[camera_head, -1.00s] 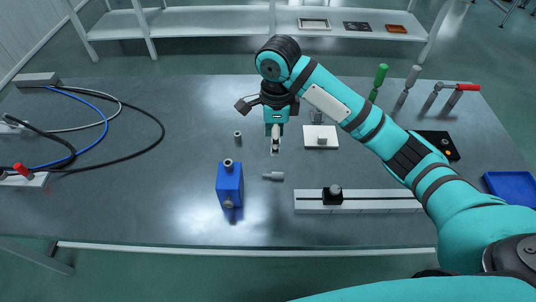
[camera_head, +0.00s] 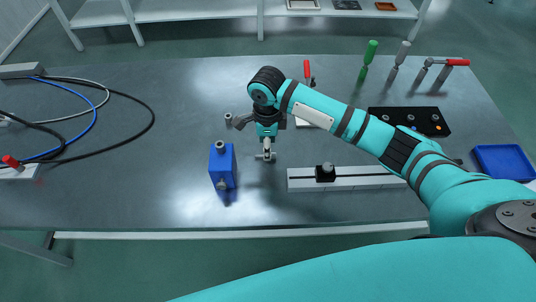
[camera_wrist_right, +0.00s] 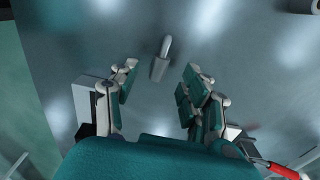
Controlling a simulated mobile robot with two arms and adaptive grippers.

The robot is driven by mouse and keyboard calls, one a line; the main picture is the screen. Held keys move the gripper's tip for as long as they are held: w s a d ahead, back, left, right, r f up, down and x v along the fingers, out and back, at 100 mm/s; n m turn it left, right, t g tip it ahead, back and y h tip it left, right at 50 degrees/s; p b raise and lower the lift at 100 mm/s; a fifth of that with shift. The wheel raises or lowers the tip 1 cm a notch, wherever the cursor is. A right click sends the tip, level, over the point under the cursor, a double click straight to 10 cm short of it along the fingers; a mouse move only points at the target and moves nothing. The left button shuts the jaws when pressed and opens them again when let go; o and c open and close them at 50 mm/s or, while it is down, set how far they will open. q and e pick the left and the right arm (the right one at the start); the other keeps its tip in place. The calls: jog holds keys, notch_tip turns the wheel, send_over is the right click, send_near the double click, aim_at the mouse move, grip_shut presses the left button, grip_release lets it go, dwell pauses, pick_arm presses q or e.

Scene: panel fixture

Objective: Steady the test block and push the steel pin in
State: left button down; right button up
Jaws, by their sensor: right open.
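The blue test block (camera_head: 222,170) stands on the bench left of my right gripper, with a grey round fitting on its top and another low on its front. The steel pin (camera_wrist_right: 161,60) is a short grey rod with a narrower end, lying on the bench. In the wrist view it lies between and just beyond the fingertips of my right gripper (camera_wrist_right: 160,78), which is open and empty. In the head view the right gripper (camera_head: 267,151) hangs over the pin and hides part of it. My left gripper is in neither view.
A pale rail with a black slider (camera_head: 326,173) lies to the right. A small grey cylinder (camera_head: 228,120) stands behind the block. Black and blue hoses (camera_head: 150,108) lie at the left; a black panel (camera_head: 410,120) and blue tray (camera_head: 503,162) at the right. The bench front is clear.

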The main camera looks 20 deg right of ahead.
notch_tip(320, 180, down, 4)
jog(key=shift+d+r, duration=0.15)
jog(key=shift+r, duration=0.05)
jog(key=shift+f, duration=0.15)
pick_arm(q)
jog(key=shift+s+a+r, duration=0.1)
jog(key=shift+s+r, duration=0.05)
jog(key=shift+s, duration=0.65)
pick_arm(e)
grip_shut()
